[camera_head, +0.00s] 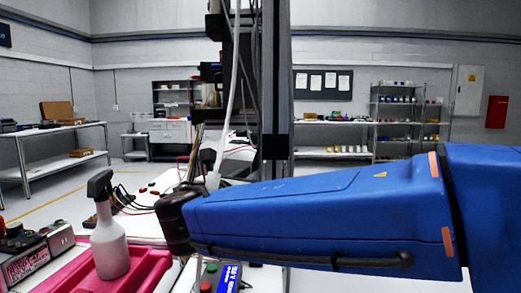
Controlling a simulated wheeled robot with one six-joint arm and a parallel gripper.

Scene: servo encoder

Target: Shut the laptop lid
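I cannot make out a laptop or its lid in the head view. My blue arm link reaches across the right and middle of the picture and ends in a black joint at centre-left. It covers much of the worktable behind it, so a laptop there would be hidden. I cannot make out my gripper or its fingers beyond that joint.
A grey-white spray bottle (108,232) with a dark head stands in a pink tray (150,262) at lower left. Dark devices (25,262) sit left of it. Cables (130,200) lie on the white worktable (143,230). Shelves and benches stand far back across open floor.

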